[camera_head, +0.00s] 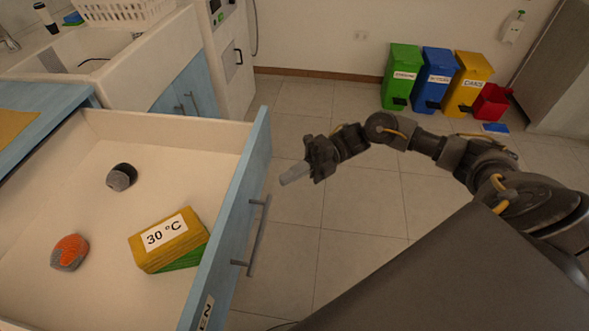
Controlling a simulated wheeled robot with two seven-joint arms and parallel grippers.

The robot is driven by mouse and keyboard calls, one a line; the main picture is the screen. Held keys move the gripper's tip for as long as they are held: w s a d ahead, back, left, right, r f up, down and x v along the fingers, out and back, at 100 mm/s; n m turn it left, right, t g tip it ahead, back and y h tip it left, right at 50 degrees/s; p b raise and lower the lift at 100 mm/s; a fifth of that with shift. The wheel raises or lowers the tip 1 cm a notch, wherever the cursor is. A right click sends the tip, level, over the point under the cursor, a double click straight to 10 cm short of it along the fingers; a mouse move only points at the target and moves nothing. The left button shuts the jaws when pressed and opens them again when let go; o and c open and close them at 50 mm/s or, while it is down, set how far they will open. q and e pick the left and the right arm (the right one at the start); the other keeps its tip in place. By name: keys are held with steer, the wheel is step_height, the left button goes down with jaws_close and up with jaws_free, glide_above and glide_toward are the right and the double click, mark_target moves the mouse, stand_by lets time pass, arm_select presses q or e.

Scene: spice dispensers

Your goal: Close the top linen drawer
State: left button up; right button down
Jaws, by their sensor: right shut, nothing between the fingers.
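The linen drawer (180,129) is pulled open on the left of the head view, with a pale inside and a blue front (236,215). A grey bar handle (258,236) is on the outer face of the front. Part of a label ending in "EN" shows low on the front. My right gripper (284,181) is shut and empty, to the right of the drawer front, beyond the handle and apart from both. It points left toward the front. My left gripper is not in view.
In the drawer lie yellow and green folded cloths (172,241) labelled "30 °C", an orange-grey item (69,252) and a grey-black item (121,177). Green (402,77), blue (434,80) and yellow (468,84) bins stand at the back wall. Tiled floor right of the drawer is clear.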

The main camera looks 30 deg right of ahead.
mark_target(250, 199)
steer(key=a, duration=0.4)
steer(key=a+p, duration=0.1)
steer(key=a, duration=0.1)
steer(key=shift+s, duration=0.3)
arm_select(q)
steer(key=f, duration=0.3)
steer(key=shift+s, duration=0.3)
arm_select(e)
steer(key=shift+a, duration=0.2)
